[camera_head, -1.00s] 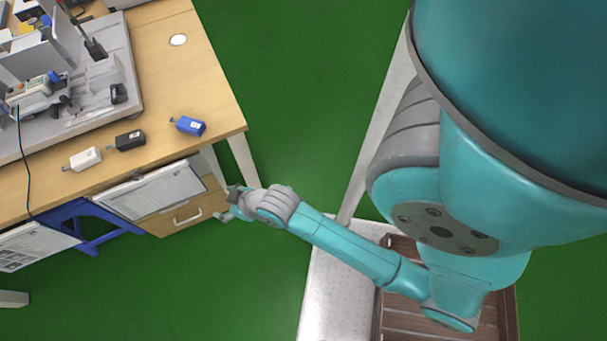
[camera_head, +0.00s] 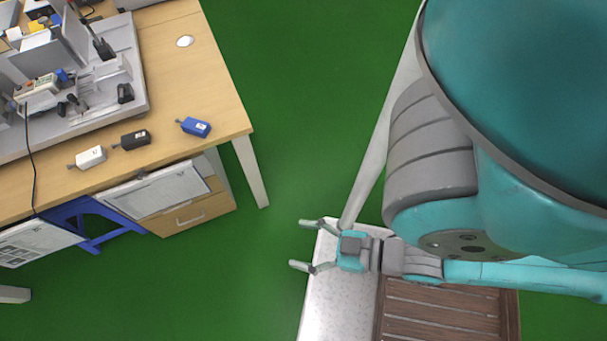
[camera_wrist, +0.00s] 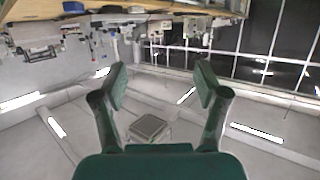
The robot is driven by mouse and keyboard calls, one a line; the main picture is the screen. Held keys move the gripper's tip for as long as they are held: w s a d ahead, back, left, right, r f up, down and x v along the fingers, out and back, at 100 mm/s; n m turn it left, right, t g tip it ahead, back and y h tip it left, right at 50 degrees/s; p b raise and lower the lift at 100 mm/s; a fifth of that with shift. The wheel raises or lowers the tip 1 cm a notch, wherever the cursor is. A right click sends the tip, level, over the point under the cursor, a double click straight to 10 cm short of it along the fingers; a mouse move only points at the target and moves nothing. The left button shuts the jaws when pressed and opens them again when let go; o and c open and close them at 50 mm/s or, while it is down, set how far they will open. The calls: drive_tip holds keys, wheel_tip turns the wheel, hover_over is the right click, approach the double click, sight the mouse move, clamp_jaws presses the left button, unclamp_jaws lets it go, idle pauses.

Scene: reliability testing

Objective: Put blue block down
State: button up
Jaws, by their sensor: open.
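The blue block (camera_head: 195,127) lies on the wooden table (camera_head: 215,85) near its right edge, in the head view. My gripper (camera_head: 299,245) is open and empty, with its fingers pointing left. It is to the right of the table and apart from it, over the edge of my white base. In the wrist view my open fingers (camera_wrist: 160,85) have nothing between them. I cannot make out the blue block in the wrist view.
A black block (camera_head: 134,140) and a white block (camera_head: 91,157) lie in a row left of the blue block. A grey fixture board (camera_head: 128,65) with devices fills the table's back left. Green floor (camera_head: 305,110) lies clear between the table and me.

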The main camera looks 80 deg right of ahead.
drive_tip(key=n+g+h, duration=0.2)
drive_tip(key=n, duration=3.2)
approach(193, 124)
drive_tip(key=shift+t, duration=0.3)
drive_tip(key=x, duration=0.5)
drive_tip(key=shift+w+a+r, duration=0.1)
drive_tip(key=shift+r, duration=0.1)
drive_tip(key=shift+s+f+x, duration=0.1)
drive_tip(key=shift+f+x, duration=0.15)
drive_tip(key=shift+x, duration=1.1)
drive_tip(key=shift+s+f+x, duration=0.1)
drive_tip(key=shift+f+x, duration=0.1)
drive_tip(key=shift+x, duration=1.1)
drive_tip(key=c, duration=1.4)
